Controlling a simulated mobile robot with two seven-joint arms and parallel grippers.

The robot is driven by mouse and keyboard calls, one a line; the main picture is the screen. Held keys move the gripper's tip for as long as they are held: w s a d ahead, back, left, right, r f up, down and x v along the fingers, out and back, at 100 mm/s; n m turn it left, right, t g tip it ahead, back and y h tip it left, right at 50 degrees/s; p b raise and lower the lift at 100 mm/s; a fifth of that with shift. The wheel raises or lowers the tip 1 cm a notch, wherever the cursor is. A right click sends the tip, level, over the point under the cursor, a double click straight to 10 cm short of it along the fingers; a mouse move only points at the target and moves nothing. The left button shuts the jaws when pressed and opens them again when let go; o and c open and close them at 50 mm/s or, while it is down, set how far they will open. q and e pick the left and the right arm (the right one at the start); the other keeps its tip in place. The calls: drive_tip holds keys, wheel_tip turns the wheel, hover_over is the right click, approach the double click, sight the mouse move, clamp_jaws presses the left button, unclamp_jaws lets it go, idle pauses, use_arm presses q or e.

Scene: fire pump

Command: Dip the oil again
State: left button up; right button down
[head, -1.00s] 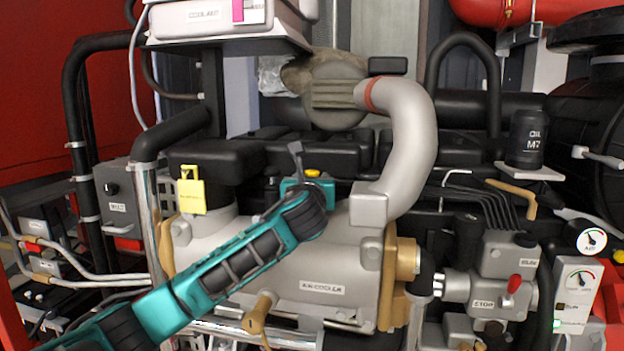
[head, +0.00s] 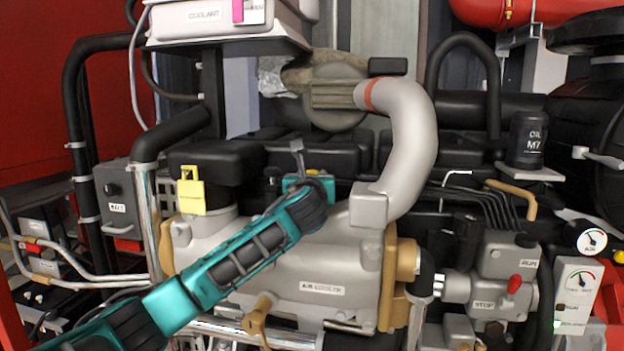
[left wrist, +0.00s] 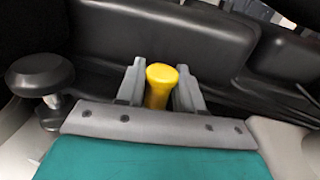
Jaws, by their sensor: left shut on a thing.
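A yellow dipstick handle (left wrist: 160,84) stands between the two grey fingers of my left gripper (left wrist: 160,90) in the left wrist view. The gripper is shut on it. In the head view the yellow top (head: 313,172) just shows at the end of my teal left arm, behind the grey engine block (head: 322,262). My left gripper (head: 308,170) is partly hidden there by its own wrist. The dipstick's lower part is hidden, so I cannot tell how deep it sits. My right gripper is out of view.
A black round cap (left wrist: 40,75) stands left of the fingers; black covers (left wrist: 165,35) lie close behind. A thick grey pipe (head: 410,135) curves right of the gripper. An oil container (head: 527,140) stands on a shelf at right.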

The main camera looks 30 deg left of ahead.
use_arm(q)
clamp_jaws()
drive_tip(key=shift+r+p, duration=0.45)
drive_tip(key=shift+p, duration=0.1)
wheel_tip(320, 180, up, 5)
drive_tip(key=p, duration=0.5)
drive_tip(key=shift+f, duration=0.2)
wheel_tip(320, 180, up, 3)
drive_tip(key=shift+r, duration=0.3)
drive_tip(key=o, duration=0.7)
unclamp_jaws()
